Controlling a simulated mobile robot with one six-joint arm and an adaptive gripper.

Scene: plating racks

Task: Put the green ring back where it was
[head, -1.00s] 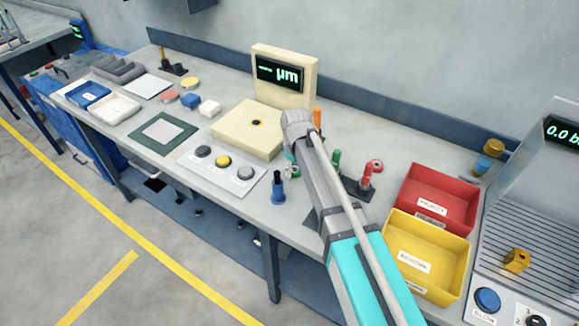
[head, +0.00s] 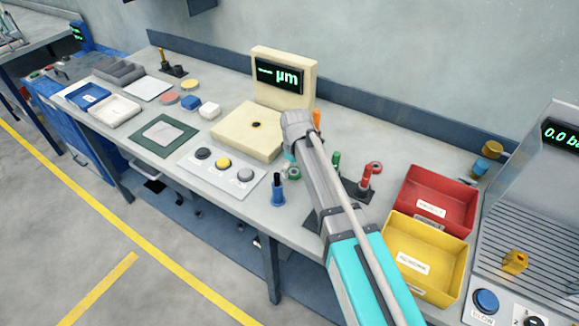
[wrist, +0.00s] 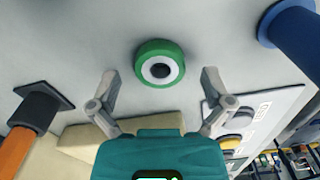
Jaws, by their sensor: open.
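The green ring (wrist: 147,47) lies flat on the bench top, with a white face and a dark centre hole. It also shows in the head view (head: 294,174), close below my gripper. In the wrist view my gripper (wrist: 158,78) is open, with one finger on each side of the ring and nothing held. The fingers look apart from the ring. A green post (head: 336,160) stands on a dark base to the right in the head view. My arm hides part of that base.
A blue post (head: 278,188) stands left of the ring and an orange post (head: 317,119) behind my wrist. A red post (head: 365,182) and a red ring (head: 376,167) are to the right. A button panel (head: 222,176) and beige gauge (head: 243,135) are to the left.

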